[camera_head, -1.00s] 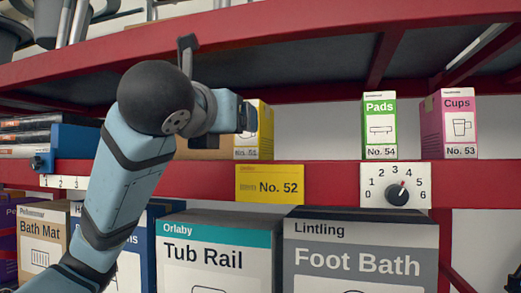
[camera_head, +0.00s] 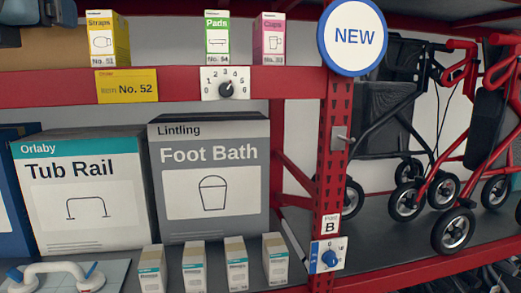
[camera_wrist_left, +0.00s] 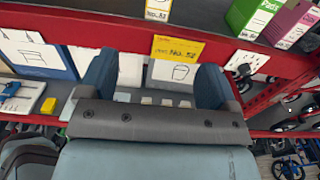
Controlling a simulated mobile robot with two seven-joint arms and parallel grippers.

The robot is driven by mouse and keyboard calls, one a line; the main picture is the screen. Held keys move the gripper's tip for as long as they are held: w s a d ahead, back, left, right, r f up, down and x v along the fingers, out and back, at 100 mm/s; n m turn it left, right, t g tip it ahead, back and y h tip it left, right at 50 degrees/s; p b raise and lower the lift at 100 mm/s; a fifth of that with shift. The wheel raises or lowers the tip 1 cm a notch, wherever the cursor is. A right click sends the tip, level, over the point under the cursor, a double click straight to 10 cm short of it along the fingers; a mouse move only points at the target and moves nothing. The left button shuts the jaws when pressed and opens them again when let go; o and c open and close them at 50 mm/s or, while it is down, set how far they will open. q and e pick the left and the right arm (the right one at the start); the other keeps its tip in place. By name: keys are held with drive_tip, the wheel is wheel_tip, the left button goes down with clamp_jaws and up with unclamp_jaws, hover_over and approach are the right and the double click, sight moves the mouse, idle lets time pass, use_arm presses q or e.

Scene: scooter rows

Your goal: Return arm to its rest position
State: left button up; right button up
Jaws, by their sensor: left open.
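My left gripper (camera_wrist_left: 153,85) shows in the left wrist view. Its two blue-grey fingers are wide apart with nothing between them. The yellow No. 52 label (camera_wrist_left: 177,49) and the shelf front lie beyond the fingers. In the head view, only blue-grey parts of my left arm show at the top left corner, and I cannot make out the fingertips there. My right gripper is in neither view.
A red shelf edge (camera_head: 283,92) carries the Straps box (camera_head: 108,40), Pads box (camera_head: 217,38), Cups box (camera_head: 270,40) and a dial (camera_head: 226,84). Below stand the Tub Rail box (camera_head: 85,190) and Foot Bath box (camera_head: 210,180). A red post (camera_head: 333,150) and walkers (camera_head: 400,130) are at right.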

use_arm(q)
drive_tip(key=w+d+f+n+g+h, duration=0.1)
drive_tip(key=w+d+f+n+h, duration=0.15)
drive_tip(key=w+f, duration=0.5)
drive_tip(key=w+d+f+n+g+h, duration=0.1)
drive_tip(key=w+d+f+n+h, duration=0.3)
drive_tip(key=f, duration=0.6)
drive_tip(key=w+d+f+n+g, duration=0.1)
drive_tip(key=w+f+n, duration=0.15)
drive_tip(key=f, duration=0.95)
drive_tip(key=w+d+f+n+g, duration=0.1)
drive_tip(key=d+f+n, duration=0.15)
drive_tip(key=f, duration=0.95)
drive_tip(key=s+f+n+g+h, duration=0.1)
drive_tip(key=s+f+n, duration=0.35)
drive_tip(key=f, duration=0.75)
drive_tip(key=s+f+n+h, duration=0.1)
drive_tip(key=s+f+n, duration=0.35)
drive_tip(key=f, duration=0.75)
drive_tip(key=s+f+n+g+y, duration=0.1)
drive_tip(key=s+f+n, duration=0.9)
drive_tip(key=s+f, duration=0.8)
drive_tip(key=s, duration=0.3)
drive_tip(key=shift+d+g, duration=0.2)
drive_tip(key=shift+g, duration=0.1)
drive_tip(key=shift+f+y, duration=0.1)
drive_tip(key=shift+y, duration=0.15)
